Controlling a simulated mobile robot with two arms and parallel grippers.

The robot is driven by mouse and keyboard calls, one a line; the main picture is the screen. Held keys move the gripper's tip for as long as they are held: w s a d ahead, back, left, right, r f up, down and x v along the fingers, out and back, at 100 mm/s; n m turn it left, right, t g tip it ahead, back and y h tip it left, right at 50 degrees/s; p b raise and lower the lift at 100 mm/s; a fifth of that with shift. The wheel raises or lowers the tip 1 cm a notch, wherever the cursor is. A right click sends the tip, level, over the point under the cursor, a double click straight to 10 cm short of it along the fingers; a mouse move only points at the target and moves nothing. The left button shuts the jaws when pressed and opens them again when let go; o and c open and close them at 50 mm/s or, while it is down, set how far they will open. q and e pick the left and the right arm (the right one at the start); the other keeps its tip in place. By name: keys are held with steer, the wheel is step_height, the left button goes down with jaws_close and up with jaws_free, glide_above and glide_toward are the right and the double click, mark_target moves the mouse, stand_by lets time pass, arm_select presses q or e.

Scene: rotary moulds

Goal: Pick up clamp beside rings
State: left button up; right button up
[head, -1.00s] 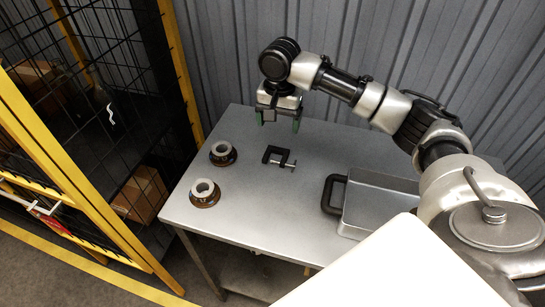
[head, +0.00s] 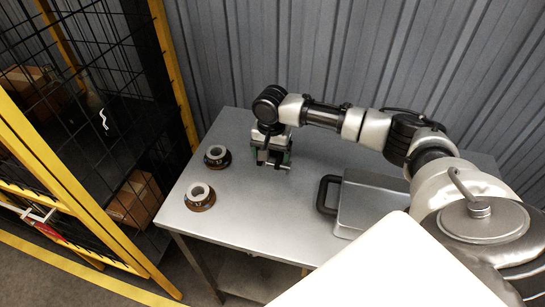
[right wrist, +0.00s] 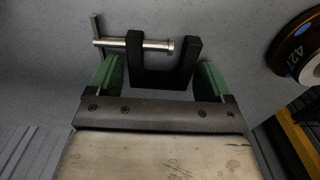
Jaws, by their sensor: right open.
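The clamp (right wrist: 161,72) is a black C-shaped frame with a silver screw and crossbar. In the right wrist view it lies between the green fingertips of my right gripper (right wrist: 160,82), which is open around it; I cannot tell whether a finger touches it. In the head view the right gripper (head: 271,160) is low over the table and hides most of the clamp. Two dark rings with pale hubs, the far ring (head: 217,156) and the near ring (head: 200,196), sit on the table to its left. Part of one ring also shows in the right wrist view (right wrist: 298,48). My left gripper is not in view.
A corrugated wall (head: 330,60) stands behind. A yellow-framed mesh fence (head: 95,195) stands at left.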

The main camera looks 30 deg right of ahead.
steer(key=shift+c, duration=0.5)
steer(key=c, duration=0.7)
steer(key=shift+r, duration=0.1)
steer(key=shift+c, duration=0.2)
